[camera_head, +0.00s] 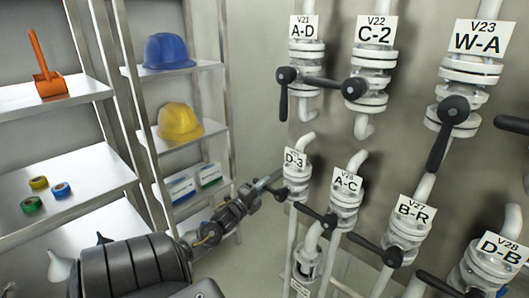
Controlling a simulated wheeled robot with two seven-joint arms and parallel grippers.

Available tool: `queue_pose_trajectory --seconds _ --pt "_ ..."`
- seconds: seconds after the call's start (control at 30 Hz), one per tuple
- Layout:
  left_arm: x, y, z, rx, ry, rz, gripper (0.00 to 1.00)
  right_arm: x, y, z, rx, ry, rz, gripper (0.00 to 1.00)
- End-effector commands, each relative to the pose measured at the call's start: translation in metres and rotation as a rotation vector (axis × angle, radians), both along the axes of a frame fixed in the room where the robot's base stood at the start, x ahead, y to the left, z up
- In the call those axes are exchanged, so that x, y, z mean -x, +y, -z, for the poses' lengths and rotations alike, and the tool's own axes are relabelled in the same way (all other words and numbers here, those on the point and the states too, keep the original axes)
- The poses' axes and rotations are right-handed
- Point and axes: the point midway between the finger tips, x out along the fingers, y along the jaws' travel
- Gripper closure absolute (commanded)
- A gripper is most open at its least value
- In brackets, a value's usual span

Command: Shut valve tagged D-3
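The valve tagged D-3 (296,182) is the leftmost of the lower row, a white flanged body on a white pipe. Its dark lever (281,194) has its hub at the valve's front and points left, roughly across the pipe. My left gripper (264,184) reaches in from the lower left, with its fingertips at the lever's left part, close beside the valve. The fingers and lever overlap and are small and dark, so I cannot tell whether they are closed on it. My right gripper is out of view.
Valve A-C (345,203) stands close right of D-3, its lever pointing left toward D-3's pipe. Valves B-R (407,235) and D-B (486,270) follow. Valves A-D (304,62), C-2 (371,75) and W-A (468,75) are above. A shelf rack (190,138) stands left.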

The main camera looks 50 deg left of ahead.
Motion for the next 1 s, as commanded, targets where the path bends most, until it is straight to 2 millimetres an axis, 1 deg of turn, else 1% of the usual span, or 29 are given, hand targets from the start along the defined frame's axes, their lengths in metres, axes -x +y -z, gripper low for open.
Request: queue_pose_trajectory --seconds 0.03,0.1,0.13,0.37,0.47,0.57,0.83,1.0 --pt "-0.001 0.002 -0.005 -0.004 -0.008 -0.002 0.7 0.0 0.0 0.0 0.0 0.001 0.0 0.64" --pt "0.0 0.001 -0.004 -0.003 -0.007 -0.001 0.61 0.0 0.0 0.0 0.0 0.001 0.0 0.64" --pt "0.0 0.001 -0.003 -0.002 -0.006 -0.001 0.6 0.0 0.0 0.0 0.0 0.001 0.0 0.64" --pt "0.001 0.0 0.0 0.001 0.0 0.001 0.6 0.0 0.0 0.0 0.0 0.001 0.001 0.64" --pt "0.005 -0.001 0.002 0.002 0.002 0.002 0.6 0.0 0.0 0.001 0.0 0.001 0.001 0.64" --pt "0.017 -0.004 0.007 0.002 0.005 0.002 0.6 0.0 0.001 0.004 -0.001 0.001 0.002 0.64" --pt "0.069 -0.013 0.017 0.002 0.003 0.001 0.6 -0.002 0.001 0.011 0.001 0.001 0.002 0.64" --pt "0.093 -0.017 0.02 0.001 0.0 0.001 0.6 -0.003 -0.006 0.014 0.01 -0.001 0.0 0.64"
